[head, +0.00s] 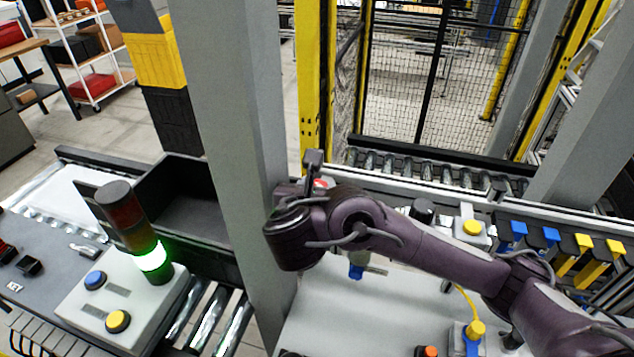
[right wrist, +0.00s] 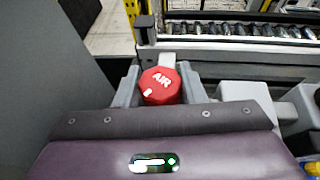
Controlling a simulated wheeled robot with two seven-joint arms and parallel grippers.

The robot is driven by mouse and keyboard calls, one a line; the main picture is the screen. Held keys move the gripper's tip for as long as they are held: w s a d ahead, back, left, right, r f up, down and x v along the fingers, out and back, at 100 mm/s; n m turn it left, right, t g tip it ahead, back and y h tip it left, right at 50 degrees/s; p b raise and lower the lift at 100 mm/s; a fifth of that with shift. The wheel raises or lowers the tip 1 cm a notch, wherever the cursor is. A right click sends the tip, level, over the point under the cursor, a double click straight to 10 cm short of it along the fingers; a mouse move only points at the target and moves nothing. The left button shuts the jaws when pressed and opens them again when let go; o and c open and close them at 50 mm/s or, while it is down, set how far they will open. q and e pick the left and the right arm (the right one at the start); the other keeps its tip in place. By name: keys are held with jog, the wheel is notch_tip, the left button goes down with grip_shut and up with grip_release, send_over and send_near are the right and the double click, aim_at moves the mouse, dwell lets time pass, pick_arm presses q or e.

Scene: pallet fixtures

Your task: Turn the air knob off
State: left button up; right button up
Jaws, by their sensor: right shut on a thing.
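The red air knob (right wrist: 160,86) shows in the right wrist view, with the white word AIR slightly tilted and a white mark at its lower left. My right gripper (right wrist: 160,90) has its grey fingers on both sides of the knob and is shut on it. In the head view only a bit of red of the knob (head: 320,183) shows beside the grey post, mostly hidden behind my purple right wrist. The right fingers are hidden there too. My left gripper is not in view.
A grey post (head: 235,120) stands close left of my right wrist. A control box (head: 125,300) with blue and yellow buttons carries a stack light (head: 135,235) lit green. A roller conveyor (head: 430,172) and fence lie behind. Blue and yellow levers (head: 560,245) stand at the right.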

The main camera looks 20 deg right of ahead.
dwell(0.4)
jog(key=o, duration=1)
